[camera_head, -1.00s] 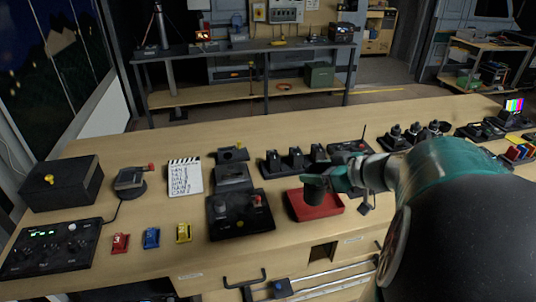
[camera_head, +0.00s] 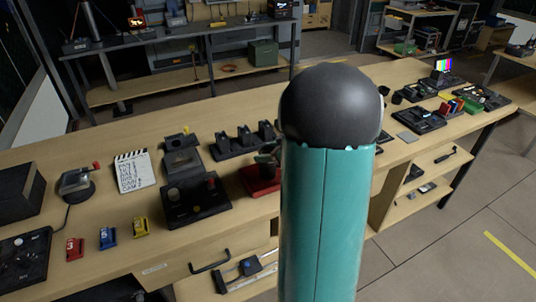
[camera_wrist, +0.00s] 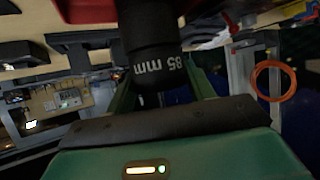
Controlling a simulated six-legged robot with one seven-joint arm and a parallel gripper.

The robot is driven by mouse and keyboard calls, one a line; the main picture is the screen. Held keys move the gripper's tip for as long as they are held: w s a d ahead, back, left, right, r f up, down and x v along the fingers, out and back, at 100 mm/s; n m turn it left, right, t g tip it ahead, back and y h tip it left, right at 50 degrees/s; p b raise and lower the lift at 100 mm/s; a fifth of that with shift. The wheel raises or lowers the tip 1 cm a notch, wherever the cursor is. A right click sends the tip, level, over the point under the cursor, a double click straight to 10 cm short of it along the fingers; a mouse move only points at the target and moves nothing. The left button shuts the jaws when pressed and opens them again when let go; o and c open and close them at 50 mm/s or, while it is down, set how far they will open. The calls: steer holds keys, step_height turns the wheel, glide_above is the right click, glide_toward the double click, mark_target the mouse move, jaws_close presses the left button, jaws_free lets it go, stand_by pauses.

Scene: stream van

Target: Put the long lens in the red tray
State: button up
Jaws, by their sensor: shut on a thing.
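My gripper (camera_wrist: 157,85) has green fingers shut on a black cylindrical lens (camera_wrist: 150,35), the long lens, with white "85 mm" lettering upside down in the wrist view. The red tray (camera_head: 262,186) lies on the wooden bench, left of my arm in the head view. A red surface at the top left of the wrist view appears to be this tray (camera_wrist: 86,12). In the head view the gripper end shows only as a small dark green shape above the tray, partly behind my arm. I cannot tell whether the lens touches the tray.
A black control box (camera_head: 196,203) stands close left of the tray. A black rack with upright pieces (camera_head: 245,140) is behind it. A clapperboard (camera_head: 133,171) and small numbered blocks (camera_head: 108,238) lie further left. My arm hides the bench to its right.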

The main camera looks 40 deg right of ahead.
steer(key=shift+f, duration=0.5)
steer(key=shift+w+f, duration=0.1)
steer(key=shift+f, duration=0.05)
steer(key=o, duration=1.3)
